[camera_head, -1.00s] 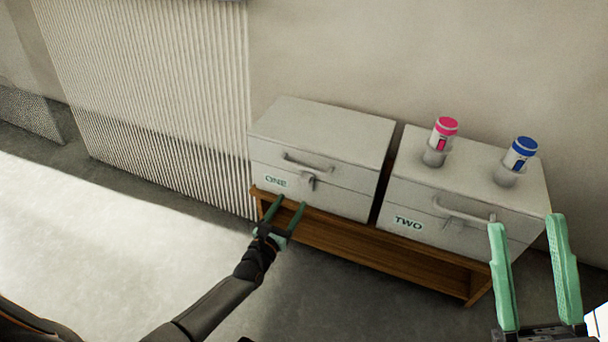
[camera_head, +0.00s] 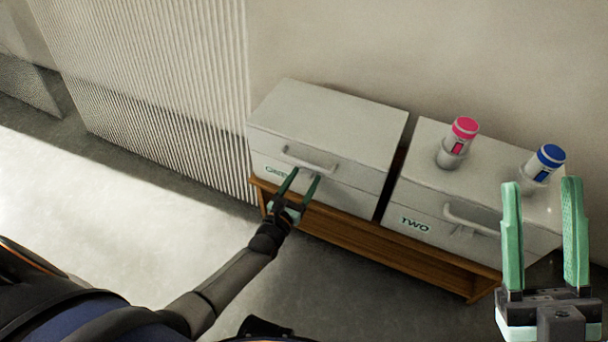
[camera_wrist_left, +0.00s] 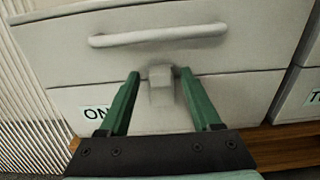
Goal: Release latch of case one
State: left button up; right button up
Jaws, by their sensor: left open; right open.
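Case one (camera_head: 328,128) is a pale grey box on the left of the wooden stand, with its lid shut. Its bar handle (camera_wrist_left: 158,36) runs across the front of the lid. Its latch (camera_wrist_left: 160,84), a small grey tab at the seam below the handle, sits between the fingers of my left gripper in the left wrist view. My left gripper (camera_head: 301,182) is open around the latch, and I cannot tell if the fingers touch it. It partly hides the "ONE" label (camera_wrist_left: 95,113). My right gripper (camera_head: 545,236) is open and empty at the right, in front of case two.
Case two (camera_head: 432,190) stands close to the right, with a narrow gap between. A pink-capped canister (camera_head: 458,141) and a blue-capped one (camera_head: 543,164) stand on it. The wooden stand (camera_head: 400,258) is below. A ribbed panel (camera_head: 165,90) is at left; the floor in front is clear.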

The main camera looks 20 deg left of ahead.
pick_arm(q)
grip_shut()
dwell(0.5)
